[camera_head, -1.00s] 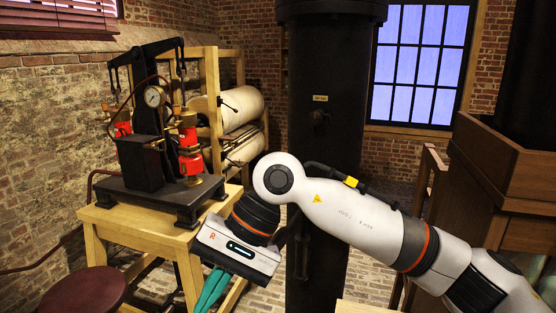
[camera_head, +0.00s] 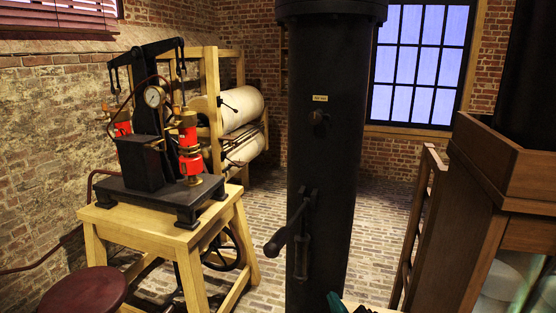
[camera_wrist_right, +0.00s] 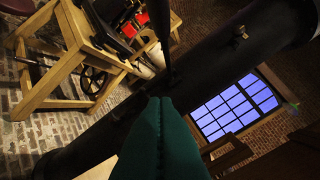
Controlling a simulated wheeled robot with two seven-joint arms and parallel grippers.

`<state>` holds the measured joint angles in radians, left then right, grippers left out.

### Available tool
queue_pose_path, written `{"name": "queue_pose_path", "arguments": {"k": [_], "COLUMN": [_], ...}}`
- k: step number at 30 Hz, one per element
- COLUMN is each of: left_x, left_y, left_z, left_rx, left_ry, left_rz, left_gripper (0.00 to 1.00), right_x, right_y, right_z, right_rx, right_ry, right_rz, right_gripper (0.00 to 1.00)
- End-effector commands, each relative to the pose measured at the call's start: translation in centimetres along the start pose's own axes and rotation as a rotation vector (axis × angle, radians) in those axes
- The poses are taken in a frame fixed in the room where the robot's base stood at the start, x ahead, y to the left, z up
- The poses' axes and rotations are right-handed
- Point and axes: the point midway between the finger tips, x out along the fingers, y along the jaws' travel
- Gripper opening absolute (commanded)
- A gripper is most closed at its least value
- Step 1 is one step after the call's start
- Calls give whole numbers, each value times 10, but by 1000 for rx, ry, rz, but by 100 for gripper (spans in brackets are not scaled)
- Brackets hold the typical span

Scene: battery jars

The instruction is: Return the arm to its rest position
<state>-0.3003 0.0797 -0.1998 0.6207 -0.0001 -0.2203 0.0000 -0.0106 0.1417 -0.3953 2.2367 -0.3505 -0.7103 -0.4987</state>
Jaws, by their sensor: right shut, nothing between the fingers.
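My right gripper (camera_head: 336,301) shows only as teal fingertips at the bottom edge of the head view. The fingers point toward the black column (camera_head: 322,160), which also crosses the right wrist view (camera_wrist_right: 205,58) at a slant. I cannot tell how far the fingertips are from it. My left gripper is in neither view.
A lever handle (camera_head: 285,236) sticks out from the column. A wooden stand (camera_head: 160,222) with a red-and-black gauge apparatus (camera_head: 150,165) stands left, behind a dark red stool (camera_head: 84,293). Wooden cabinetry (camera_head: 515,175) fills the right side. Brick floor (camera_head: 375,245) is open between column and cabinetry.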

Motion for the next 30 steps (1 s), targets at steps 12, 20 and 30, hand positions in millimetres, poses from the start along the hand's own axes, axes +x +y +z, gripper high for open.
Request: {"name": "queue_pose_path", "arguments": {"k": [12, 20, 30], "left_x": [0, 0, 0], "left_y": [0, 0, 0], "left_z": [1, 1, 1], "left_rx": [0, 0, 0], "left_ry": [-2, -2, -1], "left_rz": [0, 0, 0], "left_gripper": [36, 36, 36], "right_x": [-159, -242, -233], "right_y": [113, 139, 206], "right_z": [-153, -176, -227], "right_rx": [593, 748, 759], "right_ry": [786, 1093, 1166], "right_rz": [415, 518, 552], "right_gripper": [0, 0, 0]}}
